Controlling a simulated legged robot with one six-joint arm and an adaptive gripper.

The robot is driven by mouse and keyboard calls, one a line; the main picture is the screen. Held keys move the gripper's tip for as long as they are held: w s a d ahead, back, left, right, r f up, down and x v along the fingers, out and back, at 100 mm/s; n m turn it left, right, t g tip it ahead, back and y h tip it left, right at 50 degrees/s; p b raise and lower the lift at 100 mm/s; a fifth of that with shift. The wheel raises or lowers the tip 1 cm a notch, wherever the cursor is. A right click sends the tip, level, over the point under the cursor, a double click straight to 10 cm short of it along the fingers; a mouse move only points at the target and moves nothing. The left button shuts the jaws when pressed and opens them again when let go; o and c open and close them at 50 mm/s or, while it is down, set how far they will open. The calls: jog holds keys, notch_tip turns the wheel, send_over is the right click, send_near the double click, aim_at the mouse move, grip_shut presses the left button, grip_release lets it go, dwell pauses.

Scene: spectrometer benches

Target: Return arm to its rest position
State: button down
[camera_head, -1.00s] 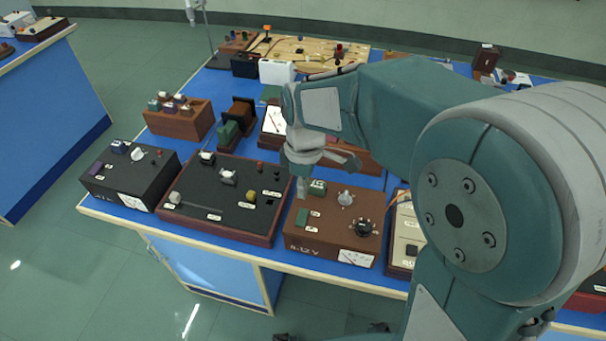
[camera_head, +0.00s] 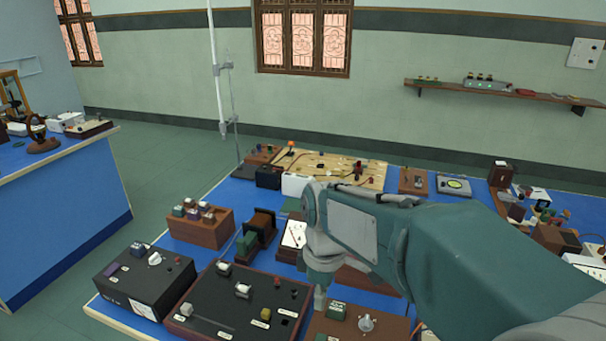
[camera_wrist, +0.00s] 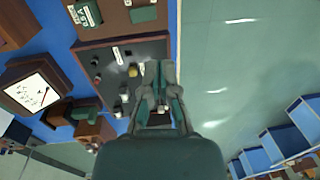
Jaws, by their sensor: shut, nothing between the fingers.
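My gripper (camera_wrist: 158,75) is shut and empty in the wrist view. Its fingertips overlap the edge of a black-topped panel box (camera_wrist: 105,60) in that picture; contact cannot be told. In the head view my arm reaches in from the lower right, folded over the bench. The fingers are hard to make out there.
The blue bench (camera_head: 207,252) is crowded with instrument boxes, including a black box (camera_head: 140,280) at the left and a wooden board (camera_head: 318,168) at the back. A metal stand (camera_head: 232,120) rises behind. Another blue bench (camera_head: 65,215) stands left. Green floor (camera_head: 155,165) lies between them.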

jog(key=s+d+r+m+t, duration=0.4)
jog(key=s+d+m+t, duration=0.2)
jog(key=s+d+m, duration=0.5)
jog(key=shift+s+m+t, duration=0.4)
jog(key=shift+s+m, duration=0.55)
jog(key=shift+m, duration=0.35)
jog(key=shift+d+r, duration=0.1)
jog(key=shift+d, duration=0.05)
